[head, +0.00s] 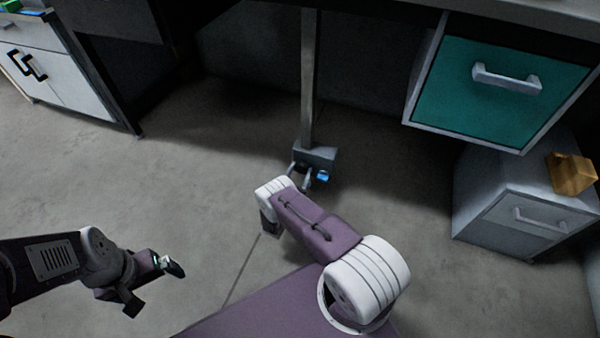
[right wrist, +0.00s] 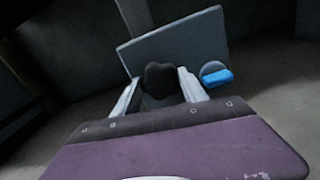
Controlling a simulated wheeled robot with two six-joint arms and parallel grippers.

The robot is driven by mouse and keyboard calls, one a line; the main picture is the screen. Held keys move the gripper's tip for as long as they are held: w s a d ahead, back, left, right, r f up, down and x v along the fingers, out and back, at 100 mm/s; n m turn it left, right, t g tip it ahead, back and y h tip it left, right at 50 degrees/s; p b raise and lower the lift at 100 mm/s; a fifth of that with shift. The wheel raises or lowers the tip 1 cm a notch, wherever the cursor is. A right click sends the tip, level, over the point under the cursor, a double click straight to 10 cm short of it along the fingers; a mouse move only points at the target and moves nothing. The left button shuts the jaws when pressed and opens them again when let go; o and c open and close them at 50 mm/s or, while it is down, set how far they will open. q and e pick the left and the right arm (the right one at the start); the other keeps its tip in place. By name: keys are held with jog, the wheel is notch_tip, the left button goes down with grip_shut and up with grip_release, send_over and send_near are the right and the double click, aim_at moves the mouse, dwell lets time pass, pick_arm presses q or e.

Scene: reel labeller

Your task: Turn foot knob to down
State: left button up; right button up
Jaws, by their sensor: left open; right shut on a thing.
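The foot knob (right wrist: 160,80) is a dark, lobed knob on a grey box at the foot of a post, seen in the right wrist view. My right gripper (right wrist: 160,88) is shut on it, with one finger on each side. In the head view the grey foot box (head: 318,155) stands low near the floor, and my right gripper (head: 303,176) reaches it; the knob is mostly hidden there. A blue piece (right wrist: 217,77) sits to the right of the knob. My left gripper (head: 152,286) is open and empty, over the floor at the lower left.
The grey post (head: 308,80) rises from the foot box to the desk. A teal drawer (head: 500,90) hangs at the upper right. A grey cabinet (head: 500,210) with a tan block (head: 572,174) stands at the right. A white cabinet (head: 60,80) is at the left. Floor between is clear.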

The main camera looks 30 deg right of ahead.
jog(key=n+b, duration=0.1)
jog(key=n, duration=0.4)
jog(key=shift+f+n, duration=0.15)
jog(key=shift+n, duration=0.15)
jog(key=n, duration=0.4)
jog(key=shift+n+b, duration=0.3)
jog(key=shift+b, duration=0.1)
jog(key=n+b, duration=0.1)
jog(key=n, duration=0.4)
jog(key=shift+n, duration=2.4)
jog(key=o, duration=1.4)
jog(key=shift+c, duration=0.2)
